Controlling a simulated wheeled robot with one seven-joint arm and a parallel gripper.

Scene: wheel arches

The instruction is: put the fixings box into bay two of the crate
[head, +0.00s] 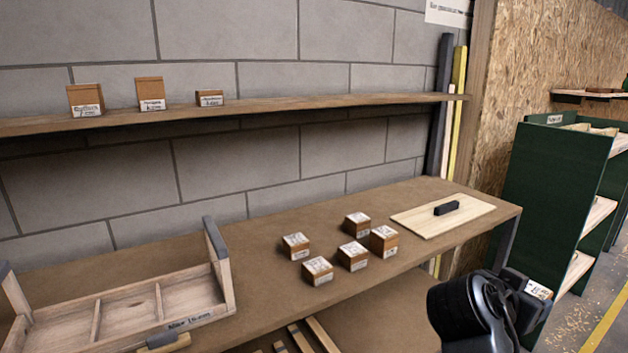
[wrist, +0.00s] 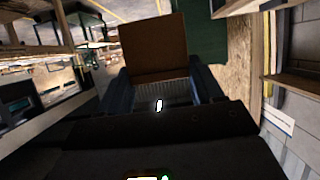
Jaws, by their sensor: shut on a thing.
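My gripper (head: 524,284) is at the lower right in the head view, off the front of the workbench. It is shut on a small brown box with a white label (head: 538,289); my gripper hides most of it there. In the wrist view the brown box (wrist: 153,48) sits between the two fingers (wrist: 160,88). Its label is too small to read. The wooden crate (head: 178,327) is at the lower left on the bench, with upright end posts and thin dividers between bays. The bays in view look empty. My gripper is far to the right of the crate.
Several small labelled boxes (head: 353,256) stand mid-bench, between my gripper and the crate. Three boxes (head: 151,93) stand on the wall shelf (head: 250,107). A green rack (head: 556,190) stands at right.

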